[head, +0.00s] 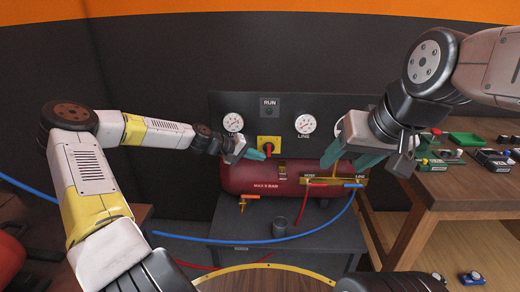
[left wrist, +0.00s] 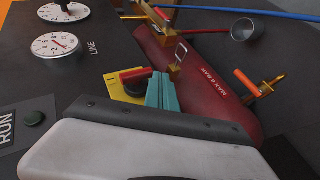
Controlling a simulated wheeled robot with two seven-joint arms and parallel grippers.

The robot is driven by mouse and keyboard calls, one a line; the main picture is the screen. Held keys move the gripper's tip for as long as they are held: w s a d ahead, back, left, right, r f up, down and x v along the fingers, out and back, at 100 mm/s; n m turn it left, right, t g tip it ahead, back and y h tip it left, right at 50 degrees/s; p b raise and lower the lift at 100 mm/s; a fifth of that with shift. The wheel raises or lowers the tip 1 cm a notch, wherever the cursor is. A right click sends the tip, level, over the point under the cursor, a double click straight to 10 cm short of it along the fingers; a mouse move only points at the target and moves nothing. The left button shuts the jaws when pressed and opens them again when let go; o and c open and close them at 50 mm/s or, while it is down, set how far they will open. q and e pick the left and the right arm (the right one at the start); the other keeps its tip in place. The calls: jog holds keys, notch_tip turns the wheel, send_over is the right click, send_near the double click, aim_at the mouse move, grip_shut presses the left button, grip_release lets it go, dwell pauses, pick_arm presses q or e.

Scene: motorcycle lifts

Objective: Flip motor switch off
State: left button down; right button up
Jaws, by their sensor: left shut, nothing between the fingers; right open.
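The motor switch is a red handle (head: 267,148) on a yellow plate (head: 262,140), set on the dark panel above the red compressor tank. In the left wrist view, the red handle (left wrist: 137,74) sits over a dark round hub on the yellow plate (left wrist: 112,84). My left gripper (head: 258,154) is shut and empty, its teal fingertips close beside the switch; they also show in the left wrist view (left wrist: 160,88). I cannot tell whether they touch the handle. My right gripper (head: 346,158) is open and empty, in front of the panel's right side.
The red tank (head: 255,176) stands on a grey table (head: 285,245) with a grey cup (head: 279,227). Gauges (head: 233,122) and a RUN lamp (head: 270,111) are on the panel. Blue and red hoses run around. A wooden bench (head: 455,190) with small parts stands right.

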pick_arm(q)
jog(key=shift+d+f+n+h, duration=0.45)
jog(key=shift+f+h, duration=0.3)
jog(key=shift+h, duration=0.45)
jog(key=shift+d+f, duration=0.1)
jog(key=shift+d, duration=0.05)
jog(key=shift+f, duration=0.1)
